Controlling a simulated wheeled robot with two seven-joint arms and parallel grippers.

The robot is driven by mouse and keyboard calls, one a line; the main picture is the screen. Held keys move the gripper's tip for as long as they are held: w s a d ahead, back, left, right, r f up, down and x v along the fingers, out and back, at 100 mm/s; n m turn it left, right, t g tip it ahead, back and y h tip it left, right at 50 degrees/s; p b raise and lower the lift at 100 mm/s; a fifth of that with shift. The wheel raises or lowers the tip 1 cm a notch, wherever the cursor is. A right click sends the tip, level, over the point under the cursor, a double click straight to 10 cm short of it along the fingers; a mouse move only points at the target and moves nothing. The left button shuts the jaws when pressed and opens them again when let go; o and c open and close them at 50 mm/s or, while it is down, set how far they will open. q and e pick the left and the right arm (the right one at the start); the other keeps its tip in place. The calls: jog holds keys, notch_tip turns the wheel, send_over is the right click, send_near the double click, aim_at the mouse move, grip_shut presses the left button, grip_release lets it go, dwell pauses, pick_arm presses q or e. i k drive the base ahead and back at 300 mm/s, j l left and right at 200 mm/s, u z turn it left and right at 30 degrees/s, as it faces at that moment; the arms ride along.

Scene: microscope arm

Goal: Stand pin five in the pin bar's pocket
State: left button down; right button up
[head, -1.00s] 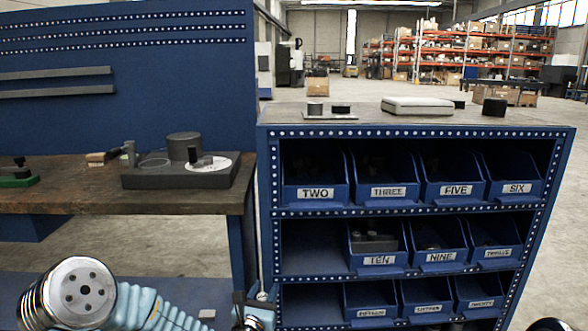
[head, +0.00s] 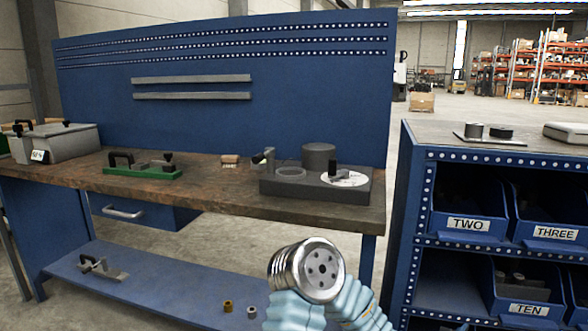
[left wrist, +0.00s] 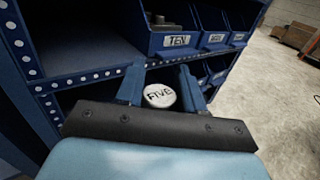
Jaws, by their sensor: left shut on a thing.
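Pin five (left wrist: 159,96) shows its round white end with FIVE on it in the left wrist view. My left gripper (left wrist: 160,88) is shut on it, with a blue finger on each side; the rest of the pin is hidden. The gripper is in front of the blue bin rack. I cannot tell for sure which thing is the pin bar. A dark grey block (head: 272,187) on the workbench carries a cylinder, a ring and a white disc. A green base (head: 130,171) with black handles stands left of it. My right gripper is not in view.
The wooden workbench (head: 225,203) has a blue back panel (head: 310,110). A grey case (head: 60,143) stands at its left end. The blue rack (head: 408,190) with labelled bins stands to the right, across a gap. Small parts lie on the lower shelf (head: 170,295).

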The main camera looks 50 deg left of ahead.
aim_at(141, 168)
jog(key=k+j+z, duration=0.15)
jog(key=j+z, duration=0.15)
jog(key=z, duration=0.15)
jog(key=k+j+z, duration=0.15)
jog(key=z, duration=0.25)
jog(key=k+j+z, duration=0.2)
jog(key=z, duration=0.25)
jog(key=k+j+z, duration=0.2)
jog(key=z, duration=0.25)
jog(key=k+j, duration=0.1)
jog(key=k, duration=0.45)
jog(key=k+j, duration=0.1)
jog(key=k, duration=0.45)
jog(key=k+j+u, duration=0.2)
jog(key=k+u, duration=0.25)
jog(key=k+j+u, duration=0.85)
jog(key=j, duration=0.1)
